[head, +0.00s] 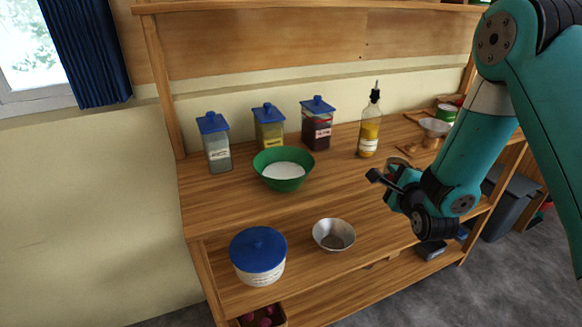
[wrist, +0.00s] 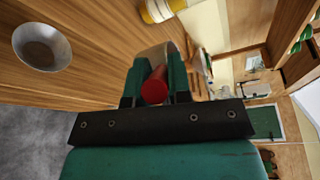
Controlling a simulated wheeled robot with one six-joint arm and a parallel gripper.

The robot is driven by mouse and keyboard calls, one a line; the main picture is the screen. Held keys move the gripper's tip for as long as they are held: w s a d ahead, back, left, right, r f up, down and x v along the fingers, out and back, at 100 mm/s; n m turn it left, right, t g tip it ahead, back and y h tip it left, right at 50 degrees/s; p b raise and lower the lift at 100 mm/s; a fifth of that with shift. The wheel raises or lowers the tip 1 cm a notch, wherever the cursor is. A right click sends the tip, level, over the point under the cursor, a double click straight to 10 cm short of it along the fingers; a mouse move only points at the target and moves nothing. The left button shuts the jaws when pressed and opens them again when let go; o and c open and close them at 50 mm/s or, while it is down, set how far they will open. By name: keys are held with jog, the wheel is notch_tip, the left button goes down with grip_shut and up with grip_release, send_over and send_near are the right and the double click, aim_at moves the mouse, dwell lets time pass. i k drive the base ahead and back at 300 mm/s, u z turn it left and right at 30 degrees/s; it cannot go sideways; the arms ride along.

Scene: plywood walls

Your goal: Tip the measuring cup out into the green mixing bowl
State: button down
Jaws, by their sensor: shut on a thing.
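The green mixing bowl (head: 270,178) stands upright on the wooden worktop in the head view, with white powder in it. My gripper (head: 392,186) is above the worktop, to the right of the bowl and clear of it. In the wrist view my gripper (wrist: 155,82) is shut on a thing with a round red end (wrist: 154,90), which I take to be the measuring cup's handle. A pale curved part shows just beyond it. The cup's bowl and contents cannot be made out, and the jaws hide much of it.
Blue-lidded jars (head: 215,145) and an oil bottle (head: 370,128) line the back. A whitish bowl (head: 435,127) is at the back right. Worktop between green bowl and gripper is clear.

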aim_at(283, 169)
jog(key=k, duration=0.3)
jog(key=u, duration=3.4)
jog(key=k, duration=0.8)
jog(key=z, duration=1.15)
jog(key=i, duration=0.45)
jog(key=u, duration=0.05)
